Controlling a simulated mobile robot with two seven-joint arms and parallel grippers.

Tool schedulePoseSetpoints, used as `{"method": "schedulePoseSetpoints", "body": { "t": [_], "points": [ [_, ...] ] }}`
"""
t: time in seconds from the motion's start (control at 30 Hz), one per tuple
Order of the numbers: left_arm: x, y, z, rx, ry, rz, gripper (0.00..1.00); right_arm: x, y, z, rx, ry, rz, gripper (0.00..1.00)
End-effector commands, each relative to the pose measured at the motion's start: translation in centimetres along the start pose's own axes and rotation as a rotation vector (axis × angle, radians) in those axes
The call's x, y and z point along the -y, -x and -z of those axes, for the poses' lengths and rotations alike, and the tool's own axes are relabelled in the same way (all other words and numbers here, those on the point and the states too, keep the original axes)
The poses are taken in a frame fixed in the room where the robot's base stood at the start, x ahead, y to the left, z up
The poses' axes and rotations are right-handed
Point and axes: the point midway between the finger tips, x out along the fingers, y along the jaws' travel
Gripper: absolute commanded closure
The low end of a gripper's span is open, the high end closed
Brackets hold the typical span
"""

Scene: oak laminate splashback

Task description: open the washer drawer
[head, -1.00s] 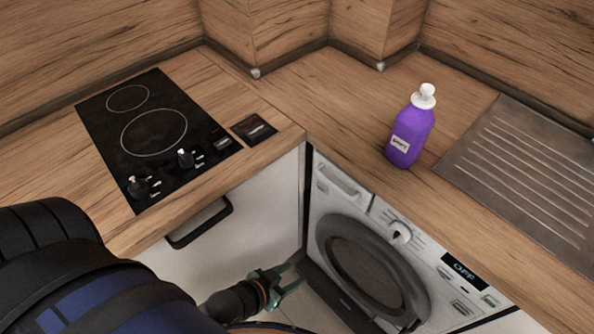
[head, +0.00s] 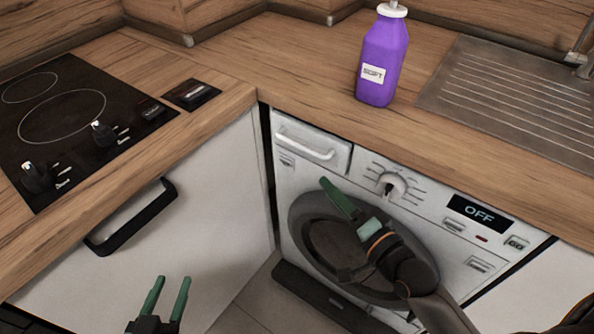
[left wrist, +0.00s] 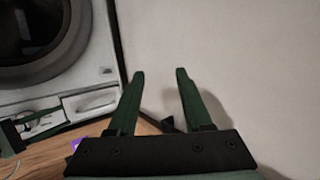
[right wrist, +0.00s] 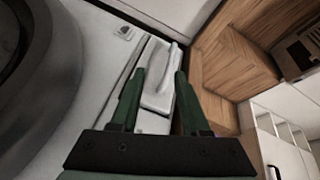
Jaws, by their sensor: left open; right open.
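The washer drawer (head: 308,147) is a white front with a bar handle at the washer's top left, and it looks closed. My right gripper (head: 335,195) is in front of the washer door, just below the drawer in the head view. In the right wrist view, the drawer handle (right wrist: 168,68) shows beyond and between the open, empty fingers (right wrist: 155,80). No contact with it is clear. My left gripper (head: 168,285) is open and empty in front of the white cabinet. The left wrist view also shows the drawer (left wrist: 90,101), left of its fingers (left wrist: 160,75).
The washer (head: 480,255) has a round dark door, a knob and a display reading OFF. A purple bottle (head: 383,60) stands on the counter above. The cabinet's black handle (head: 130,220) juts out at left. A hob (head: 65,125) and a ribbed drainer (head: 515,95) flank the counter.

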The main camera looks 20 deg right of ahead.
Motion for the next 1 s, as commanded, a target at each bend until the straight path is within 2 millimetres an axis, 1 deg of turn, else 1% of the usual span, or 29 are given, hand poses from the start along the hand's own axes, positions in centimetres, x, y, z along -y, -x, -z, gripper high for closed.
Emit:
{"method": "schedulePoseSetpoints", "body": {
  "t": [0.03, 0.2, 0.33, 0.47, 0.67, 0.9, 1.0],
  "points": [
    [-0.1, -0.7, -1.0, -0.024, -0.007, -0.001, 0.50, -0.6, -0.3, 0.0, -0.011, -0.050, 0.037, 0.54],
    [-0.1, -1.0, -0.6, -0.067, -0.020, -0.003, 0.50, 0.6, -0.6, 0.7, -0.024, -0.178, 0.108, 0.54],
    [-0.1, -0.9, 0.0, -0.085, -0.025, -0.003, 0.50, 1.1, -1.1, 1.0, -0.026, -0.205, 0.124, 0.54],
    [0.0, -0.9, 0.8, -0.114, -0.033, -0.001, 0.50, 1.3, -2.5, 1.1, -0.027, -0.205, 0.125, 0.54],
    [0.2, -0.7, 2.8, -0.194, -0.056, 0.004, 0.50, 1.7, -5.7, 1.2, -0.027, -0.204, 0.125, 0.54],
    [0.3, -0.1, 6.3, -0.336, -0.097, 0.009, 0.50, 2.0, -9.7, 1.3, -0.026, -0.201, 0.123, 0.54],
    [0.3, 0.3, 7.6, -0.388, -0.111, 0.010, 0.50, 2.2, -11.1, 1.3, -0.025, -0.203, 0.121, 0.54]
  ]
}}
